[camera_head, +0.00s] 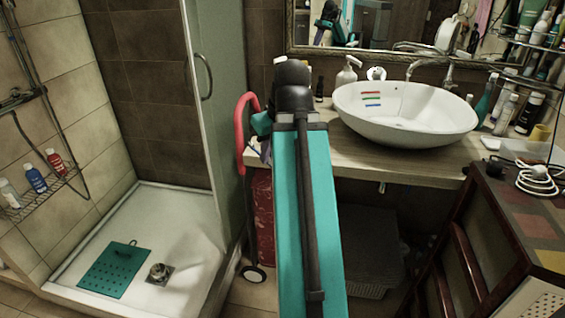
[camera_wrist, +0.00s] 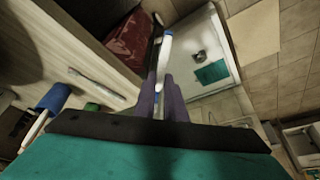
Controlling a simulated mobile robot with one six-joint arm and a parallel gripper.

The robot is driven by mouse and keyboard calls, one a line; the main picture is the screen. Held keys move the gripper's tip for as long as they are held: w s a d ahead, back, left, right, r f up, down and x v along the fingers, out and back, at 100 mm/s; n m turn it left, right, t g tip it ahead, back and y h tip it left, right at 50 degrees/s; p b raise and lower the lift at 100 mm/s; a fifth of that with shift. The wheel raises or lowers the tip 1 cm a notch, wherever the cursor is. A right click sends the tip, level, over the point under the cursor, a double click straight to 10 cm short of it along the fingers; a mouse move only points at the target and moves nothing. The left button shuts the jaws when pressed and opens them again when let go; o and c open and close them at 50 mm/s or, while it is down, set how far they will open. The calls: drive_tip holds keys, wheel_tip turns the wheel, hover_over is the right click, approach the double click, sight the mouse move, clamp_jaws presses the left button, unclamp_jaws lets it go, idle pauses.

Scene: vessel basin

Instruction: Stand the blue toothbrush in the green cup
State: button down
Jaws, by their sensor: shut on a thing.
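In the wrist view my gripper (camera_wrist: 162,86) has its purple fingers shut on a slim white and blue thing, which looks like the blue toothbrush (camera_wrist: 165,48). It points away from the fingers, over the counter's edge and the floor side. A small green thing (camera_wrist: 92,107), possibly the green cup, sits on the counter to the left of the fingers, partly hidden by my wrist. A blue cup (camera_wrist: 52,97) stands further left, with a white stick near it. In the head view my arm hides the gripper, the toothbrush and the cups.
Another toothbrush (camera_wrist: 96,83) lies on the wooden counter. A white basin (camera_head: 405,118) with short coloured bars showing inside, a soap pump (camera_head: 346,74) and several bottles stand on the counter. A red trolley (camera_head: 262,215) is below. The shower tray (camera_head: 190,245) is at left.

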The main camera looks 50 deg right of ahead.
drive_tip(key=s, duration=0.1)
drive_tip(key=s+d+b, duration=0.1)
drive_tip(key=s+d, duration=0.1)
drive_tip(key=s, duration=0.1)
drive_tip(key=shift+s+d+f+b, duration=0.1)
drive_tip(key=shift+d+f+b, duration=0.15)
drive_tip(key=shift+b, duration=0.1)
drive_tip(key=shift+d+r+p, duration=0.1)
drive_tip(key=shift+p, duration=0.25)
drive_tip(key=w+d+p, duration=0.6)
drive_tip(key=p, duration=1.2)
drive_tip(key=shift+w+d+f, duration=0.3)
drive_tip(key=shift+w+d, duration=0.05)
drive_tip(key=p, duration=0.3)
drive_tip(key=shift+w+d+f+p, duration=0.1)
drive_tip(key=shift+w+d+p, duration=0.2)
drive_tip(key=shift+d+p, duration=0.05)
drive_tip(key=w+d, duration=0.1)
drive_tip(key=d, duration=0.1)
drive_tip(key=w+d+p, duration=0.1)
drive_tip(key=w+d, duration=0.1)
drive_tip(key=shift+w+f, duration=0.3)
drive_tip(key=shift+f, duration=0.1)
drive_tip(key=shift+w, duration=0.1)
